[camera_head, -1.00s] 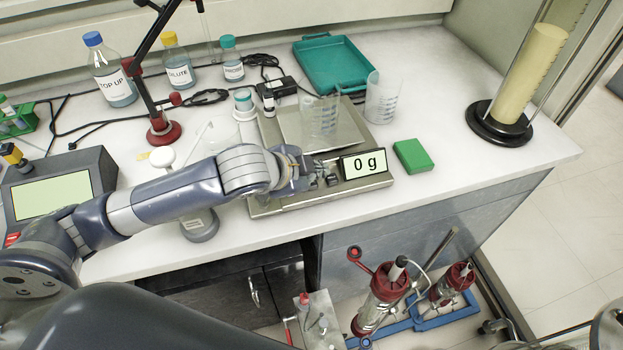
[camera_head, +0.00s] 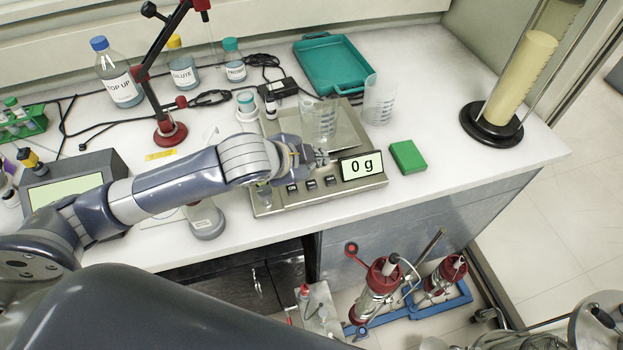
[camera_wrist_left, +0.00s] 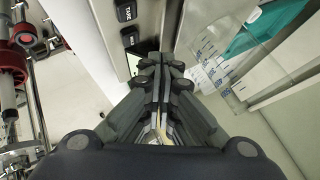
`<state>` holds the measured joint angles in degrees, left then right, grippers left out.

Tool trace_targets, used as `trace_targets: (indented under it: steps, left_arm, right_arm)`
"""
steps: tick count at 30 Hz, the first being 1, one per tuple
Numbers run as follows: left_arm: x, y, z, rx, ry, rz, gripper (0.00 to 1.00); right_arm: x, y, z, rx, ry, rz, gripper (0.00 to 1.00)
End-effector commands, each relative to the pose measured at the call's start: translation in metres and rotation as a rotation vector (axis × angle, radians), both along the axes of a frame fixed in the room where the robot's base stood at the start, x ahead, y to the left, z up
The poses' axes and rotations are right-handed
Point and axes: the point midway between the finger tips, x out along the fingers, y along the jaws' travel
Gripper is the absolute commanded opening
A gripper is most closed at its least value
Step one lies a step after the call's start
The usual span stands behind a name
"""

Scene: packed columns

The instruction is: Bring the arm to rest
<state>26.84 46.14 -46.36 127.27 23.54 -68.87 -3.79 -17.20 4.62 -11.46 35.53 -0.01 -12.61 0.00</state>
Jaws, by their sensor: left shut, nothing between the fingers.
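My left arm reaches in from the left across the bench. Its gripper (camera_head: 318,157) is shut and empty, above the front part of the balance (camera_head: 262,203), just left of the display reading "0 g" (camera_head: 361,166). In the left wrist view the closed fingers (camera_wrist_left: 160,75) point at the balance, with its buttons (camera_wrist_left: 128,25) on the left and a clear beaker (camera_wrist_left: 235,50) on the right. That beaker (camera_head: 318,118) stands on the balance pan in the head view. My right gripper is not recognisable in these frames.
A second beaker (camera_head: 379,100) and a green block (camera_head: 407,157) stand right of the balance. A red-based stand (camera_head: 170,133) rises behind my arm. Several bottles, a teal tray (camera_head: 330,66) and a tall cylinder column (camera_head: 520,80) line the back. The bench's right front is clear.

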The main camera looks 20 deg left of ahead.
Motion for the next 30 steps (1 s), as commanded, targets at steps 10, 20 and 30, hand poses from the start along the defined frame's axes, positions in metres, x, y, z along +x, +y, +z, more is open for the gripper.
trace_targets:
  steps: [10, 20, 30]
  left_arm:
    - [0.0, 0.0, 0.0, 0.0, 0.0, 0.0, 0.0]
    - [-0.002, -0.002, -0.002, -0.006, 0.004, 0.001, 0.0]
    - [-0.063, -0.027, -0.038, -0.182, 0.144, 0.167, 0.0]
  right_arm:
    - [0.0, 0.001, 0.0, 0.002, -0.001, -0.001, 0.4]
    - [0.0, 0.001, 0.0, 0.002, -0.001, -0.001, 0.4]
    - [0.0, 0.001, 0.0, 0.001, -0.001, -0.001, 0.4]
